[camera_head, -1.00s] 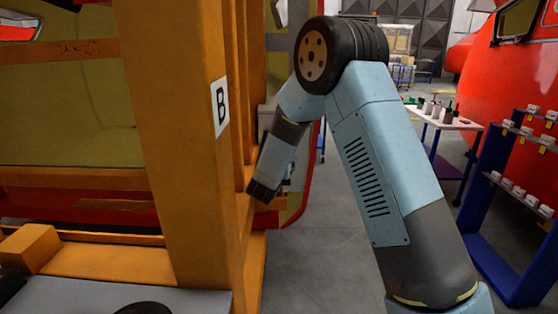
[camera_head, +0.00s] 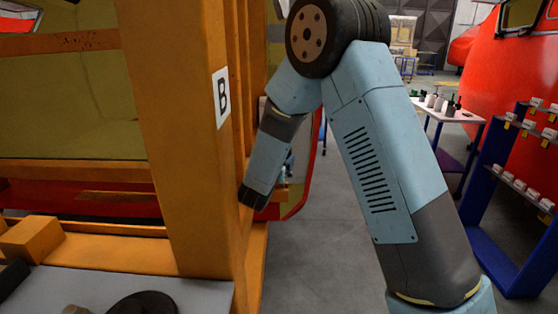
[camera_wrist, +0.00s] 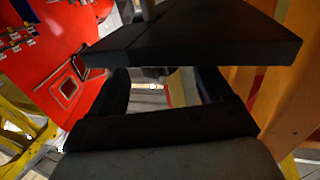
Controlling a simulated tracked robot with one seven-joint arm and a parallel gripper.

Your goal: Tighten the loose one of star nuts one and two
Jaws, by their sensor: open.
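No star nut can be made out for certain in either view. In the wrist view my gripper (camera_wrist: 163,82) has its two dark fingers apart. A black flat-faced piece (camera_wrist: 195,35) covers the top middle and hides the fingertips. A small grey rounded part (camera_wrist: 157,72) shows just under it, between the fingers; I cannot tell what it is. In the head view my arm bends down behind the orange post marked B (camera_head: 185,150), and the fingers are hidden there.
An orange frame bar (camera_wrist: 297,75) stands close on the right in the wrist view. A grey surface (camera_head: 200,293) with a dark disc (camera_head: 143,303) lies at lower left. A blue rack (camera_head: 490,190) and a white-topped table (camera_head: 445,112) stand right. Grey floor between is open.

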